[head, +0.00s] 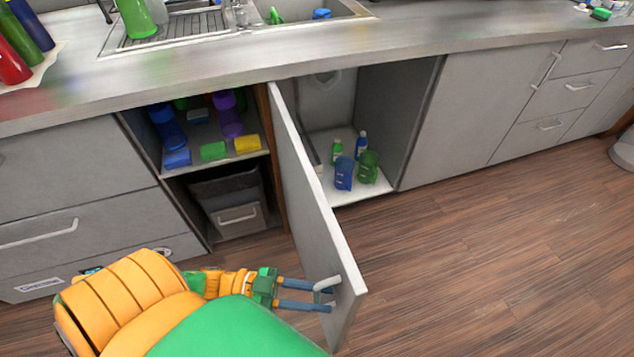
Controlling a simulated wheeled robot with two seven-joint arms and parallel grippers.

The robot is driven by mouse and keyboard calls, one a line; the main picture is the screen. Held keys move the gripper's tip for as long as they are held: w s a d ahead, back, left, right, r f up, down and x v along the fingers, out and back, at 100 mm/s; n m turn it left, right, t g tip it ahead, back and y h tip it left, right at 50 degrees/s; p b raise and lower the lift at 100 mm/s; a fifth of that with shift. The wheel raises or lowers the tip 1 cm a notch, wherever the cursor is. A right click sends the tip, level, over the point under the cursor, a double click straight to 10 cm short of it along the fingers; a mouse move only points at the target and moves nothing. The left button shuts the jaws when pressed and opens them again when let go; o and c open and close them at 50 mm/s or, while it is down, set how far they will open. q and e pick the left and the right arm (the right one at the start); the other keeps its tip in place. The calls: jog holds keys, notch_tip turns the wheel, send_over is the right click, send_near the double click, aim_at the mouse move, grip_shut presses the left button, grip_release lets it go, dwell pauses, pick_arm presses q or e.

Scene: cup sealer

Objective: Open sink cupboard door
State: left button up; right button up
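The grey sink cupboard door (305,190) stands swung wide open, sticking out from the counter toward me. Its metal handle (324,287) is near the door's free edge. My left gripper (328,297) is at the handle, its two blue fingers apart with a clear gap between them. The fingertips reach the handle and overlap it in the picture; whether they touch it I cannot tell. The cupboard interior (325,105) shows to the right of the door. My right gripper is not in view.
Inside the cupboard are a blue jug (344,174), a green jug (368,167) and small bottles. Left of the door is an open shelf (190,150) with bottles and sponges above a dark bin (228,195). The wooden floor (480,260) at right is clear.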

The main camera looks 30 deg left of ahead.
pick_arm(q)
jog(key=b+v, duration=0.1)
jog(key=v, duration=0.6)
jog(key=shift+b, duration=0.4)
jog(key=shift+a, duration=0.1)
